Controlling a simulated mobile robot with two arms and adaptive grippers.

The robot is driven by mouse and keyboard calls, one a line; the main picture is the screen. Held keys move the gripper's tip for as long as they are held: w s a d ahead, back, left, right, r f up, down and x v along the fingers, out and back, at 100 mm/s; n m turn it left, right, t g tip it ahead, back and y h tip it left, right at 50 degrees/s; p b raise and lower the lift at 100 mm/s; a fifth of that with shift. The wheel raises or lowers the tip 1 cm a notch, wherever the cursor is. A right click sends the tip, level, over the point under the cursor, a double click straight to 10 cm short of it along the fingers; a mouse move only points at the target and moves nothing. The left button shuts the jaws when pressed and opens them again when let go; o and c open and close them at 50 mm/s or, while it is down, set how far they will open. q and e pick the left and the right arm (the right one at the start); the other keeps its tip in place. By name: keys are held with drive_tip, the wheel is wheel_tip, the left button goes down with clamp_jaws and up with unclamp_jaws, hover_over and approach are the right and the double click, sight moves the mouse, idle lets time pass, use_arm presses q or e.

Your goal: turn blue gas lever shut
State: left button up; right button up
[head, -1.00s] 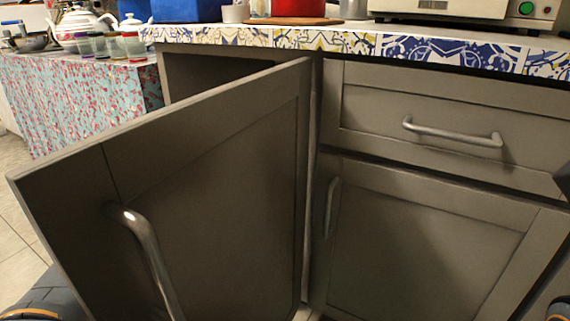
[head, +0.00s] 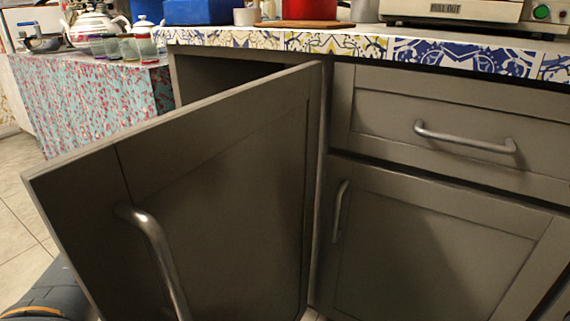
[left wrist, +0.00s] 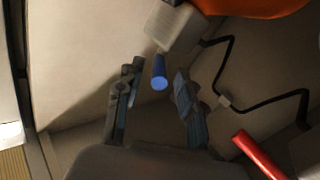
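The blue lever (left wrist: 160,72) shows in the left wrist view as a short blue rod sticking out of a pale block (left wrist: 176,28). My left gripper (left wrist: 156,92) is open, with one finger on each side of the lever's end. I cannot tell whether either finger touches it. The cabinet door (head: 215,170) stands open in the head view. The lever and left gripper do not show in the head view. My right gripper is in neither current view.
An orange object (left wrist: 262,8), a black hose (left wrist: 222,72) and a red bar (left wrist: 258,155) are near the lever. In the head view, the door handle (head: 155,250), closed drawer (head: 450,105) and tiled counter edge (head: 340,45) surround the opening.

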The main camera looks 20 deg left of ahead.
use_arm(q)
drive_tip(key=v, duration=0.9)
drive_tip(key=shift+s+a, duration=0.25)
